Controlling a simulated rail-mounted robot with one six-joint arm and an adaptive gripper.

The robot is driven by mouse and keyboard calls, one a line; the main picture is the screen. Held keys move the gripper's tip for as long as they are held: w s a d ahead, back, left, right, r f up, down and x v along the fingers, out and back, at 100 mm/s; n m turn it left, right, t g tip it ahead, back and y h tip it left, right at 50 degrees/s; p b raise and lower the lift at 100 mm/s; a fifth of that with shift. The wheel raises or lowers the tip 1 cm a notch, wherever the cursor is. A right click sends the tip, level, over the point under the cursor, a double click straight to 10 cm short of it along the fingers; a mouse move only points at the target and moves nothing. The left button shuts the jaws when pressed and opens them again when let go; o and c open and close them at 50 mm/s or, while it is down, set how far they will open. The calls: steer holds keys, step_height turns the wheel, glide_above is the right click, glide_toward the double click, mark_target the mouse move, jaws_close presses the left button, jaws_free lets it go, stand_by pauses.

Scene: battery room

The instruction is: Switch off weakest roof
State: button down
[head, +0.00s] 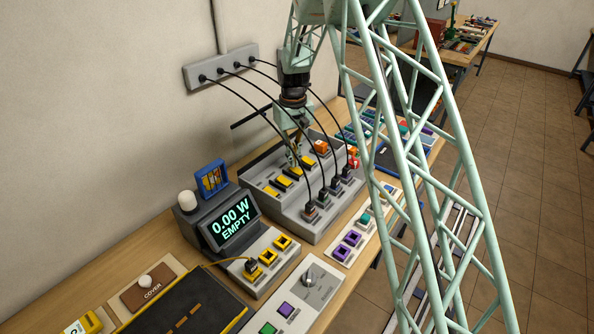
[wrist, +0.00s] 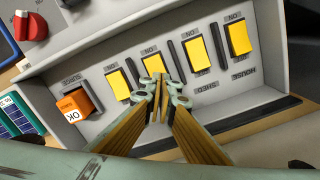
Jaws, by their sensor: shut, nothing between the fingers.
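A grey sloped switch panel (head: 262,172) stands on the bench with a row of several yellow rocker switches. In the wrist view the switches are upside down: one nearest the orange block (wrist: 116,86), a second (wrist: 153,66), a third (wrist: 197,54) and a far right one (wrist: 239,38). Labels by the right two seem to read SHED and HOUSE; the others are hidden by my fingers or unreadable. My gripper (wrist: 160,92) is shut and empty, its tips at the second switch; I cannot tell whether they touch. It also shows over the panel in the head view (head: 292,163).
Black cables run from a wall strip (head: 221,68) to plugs (head: 311,209) in front of the switches. A meter (head: 233,219) left of the panel reads 0.00 W EMPTY. An orange OK block (wrist: 75,105) and red knob (wrist: 32,26) are close by.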

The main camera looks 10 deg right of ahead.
steer(key=shift+f+b, duration=0.4)
steer(key=shift+f, duration=0.5)
stand_by(1.2)
steer(key=shift+r, duration=0.1)
steer(key=shift+r+p, duration=1.4)
steer(key=shift+r, duration=2)
